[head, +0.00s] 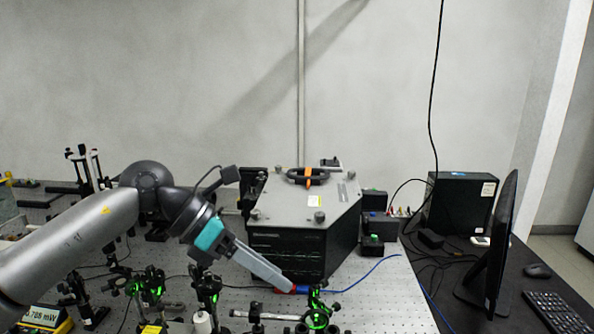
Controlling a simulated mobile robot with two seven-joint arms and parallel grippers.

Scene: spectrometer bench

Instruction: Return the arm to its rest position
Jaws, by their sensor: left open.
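My left arm comes in from the left in the head view. My left gripper (290,287) points down and to the right, with its tips at a small red part (291,289) in front of the black spectrometer box (290,255). The gripper is open; whether its fingers touch the red part cannot be told. A blue cable (365,276) runs from beside the red part to the right. A green-lit optical mount (318,312) stands just right of the tips. My right gripper is not in view.
Several optical mounts (207,290) stand on the perforated bench (395,310) below my arm. A power meter (45,318) is at the lower left. A monitor (500,245), keyboard (557,312) and black case (461,205) are at right. The space above the bench is mostly clear.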

